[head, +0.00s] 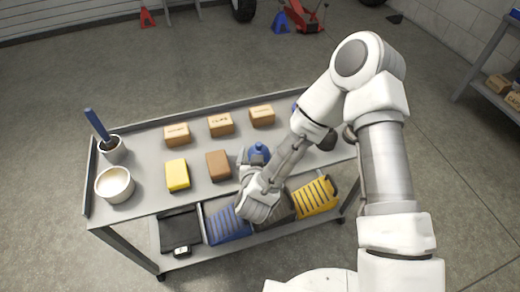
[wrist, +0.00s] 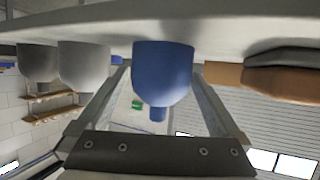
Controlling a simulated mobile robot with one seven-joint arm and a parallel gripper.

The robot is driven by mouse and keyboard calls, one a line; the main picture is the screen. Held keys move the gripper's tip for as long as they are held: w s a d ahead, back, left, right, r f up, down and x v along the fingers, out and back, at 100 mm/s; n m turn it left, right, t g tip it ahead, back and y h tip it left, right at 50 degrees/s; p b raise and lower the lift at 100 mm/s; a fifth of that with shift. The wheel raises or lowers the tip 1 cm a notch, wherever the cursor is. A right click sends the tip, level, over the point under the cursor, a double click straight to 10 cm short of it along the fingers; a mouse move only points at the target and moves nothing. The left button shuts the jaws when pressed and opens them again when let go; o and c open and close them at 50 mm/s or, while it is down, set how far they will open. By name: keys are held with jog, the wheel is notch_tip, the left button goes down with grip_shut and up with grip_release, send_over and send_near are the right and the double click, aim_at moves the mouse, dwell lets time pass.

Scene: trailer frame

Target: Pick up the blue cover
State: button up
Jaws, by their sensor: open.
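The blue cover (head: 259,152) stands on the grey top of the cart, right of the brown block. It is a rounded cup shape with a narrow knob; the wrist view, which looks upside down, shows it whole (wrist: 163,72). My gripper (head: 250,163) is open and low over the cart's front side, right by the blue cover. In the wrist view the two fingers of my gripper (wrist: 160,95) reach toward the cover, one on each side. I cannot tell whether they touch it. In the head view my gripper and forearm hide part of the cover.
Grey covers (wrist: 83,65) stand beside the blue one. The cart top (head: 140,195) also holds a yellow block (head: 178,175), a brown block (head: 218,165), three cardboard boxes (head: 221,125), a white pot (head: 114,184) and a blue-handled brush (head: 97,125).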

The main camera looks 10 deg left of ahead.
jog(key=c, duration=1.2)
jog(key=shift+o, duration=0.2)
jog(key=shift+r, duration=0.15)
